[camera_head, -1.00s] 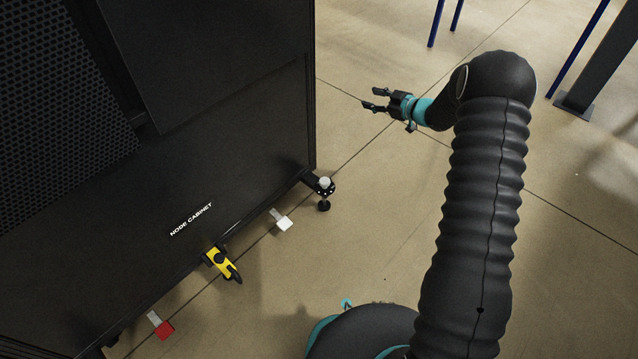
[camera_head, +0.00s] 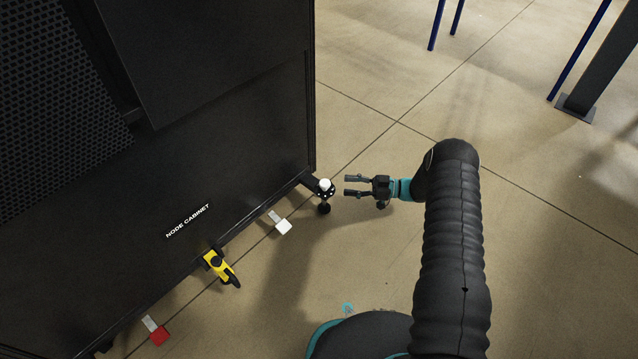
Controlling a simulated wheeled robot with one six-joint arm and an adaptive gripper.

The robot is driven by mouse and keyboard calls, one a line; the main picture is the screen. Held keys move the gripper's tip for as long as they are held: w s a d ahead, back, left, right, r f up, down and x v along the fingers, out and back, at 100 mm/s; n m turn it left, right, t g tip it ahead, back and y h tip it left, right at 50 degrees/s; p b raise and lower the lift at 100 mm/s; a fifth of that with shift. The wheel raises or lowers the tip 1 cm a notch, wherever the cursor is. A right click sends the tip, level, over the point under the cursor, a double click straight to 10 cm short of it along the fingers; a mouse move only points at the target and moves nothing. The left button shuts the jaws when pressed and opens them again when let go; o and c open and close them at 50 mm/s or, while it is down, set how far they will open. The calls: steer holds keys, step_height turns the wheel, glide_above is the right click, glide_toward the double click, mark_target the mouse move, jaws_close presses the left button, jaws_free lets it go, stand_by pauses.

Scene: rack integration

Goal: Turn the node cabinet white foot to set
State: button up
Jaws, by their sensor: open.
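The node cabinet (camera_head: 240,180) is a tall black cabinet filling the left of the head view, with its name in white at the lower front. Its foot with a white top (camera_head: 325,186) sticks out on a dark bracket at the near right corner, with a dark pad below. A small gap shows between the fingertips and the foot.
A yellow and black lever or pedal (camera_head: 222,267) juts from the cabinet's lower edge. Blue posts (camera_head: 437,25) and a grey column (camera_head: 598,60) stand at the back right. The floor between is clear.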

mark_target(318, 190)
steer(key=a, duration=1.1)
steer(key=shift+w, duration=0.2)
jaws_close()
